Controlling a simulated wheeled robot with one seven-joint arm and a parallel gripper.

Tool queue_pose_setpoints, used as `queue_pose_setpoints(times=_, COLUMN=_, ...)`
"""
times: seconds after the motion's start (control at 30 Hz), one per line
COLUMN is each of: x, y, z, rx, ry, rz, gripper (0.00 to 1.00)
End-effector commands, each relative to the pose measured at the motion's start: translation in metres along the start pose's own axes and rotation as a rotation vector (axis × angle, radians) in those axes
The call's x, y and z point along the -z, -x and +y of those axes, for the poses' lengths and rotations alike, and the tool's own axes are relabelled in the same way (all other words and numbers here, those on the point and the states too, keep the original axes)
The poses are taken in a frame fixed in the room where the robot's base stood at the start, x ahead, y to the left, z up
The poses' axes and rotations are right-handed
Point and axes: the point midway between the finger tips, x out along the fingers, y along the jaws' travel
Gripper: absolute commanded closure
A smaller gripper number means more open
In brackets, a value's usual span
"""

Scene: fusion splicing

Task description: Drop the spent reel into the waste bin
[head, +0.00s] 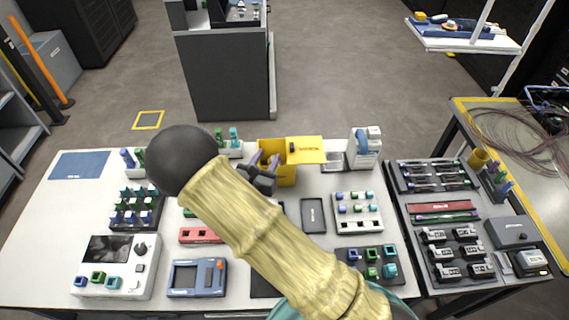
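A yellow box (285,175) with its lid (308,148) raised stands at the back middle of the white table. It looks like the waste bin, but its lettering is too small to read. My gripper (266,160) is at the left front of this box, overlapping it in the view. Its two fingers look spread, with nothing clearly seen between them. I cannot tell whether the fingertips are over the opening. I cannot pick out a spent reel for certain. A white dispenser (366,158) with a blue round part stands right of the box. My arm hides the middle of the table.
Racks of small coloured parts (357,213) and a blue-grey handheld device (197,278) lie around my arm. A dark tray (312,216) lies right of it. A second table with black tool mats (437,175) adjoins at right. The table's left end is mostly clear.

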Motion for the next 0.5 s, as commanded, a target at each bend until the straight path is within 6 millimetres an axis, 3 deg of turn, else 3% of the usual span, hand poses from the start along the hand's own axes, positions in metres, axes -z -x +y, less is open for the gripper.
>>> queue_pose_setpoints(times=0.23, x=0.002, y=0.049, z=0.0, rx=-0.002, ry=0.0, rz=0.0, gripper=0.61)
queue_pose_setpoints(times=0.5, x=0.001, y=0.068, z=-0.001, rx=0.002, ry=0.001, rz=0.0, gripper=0.61)
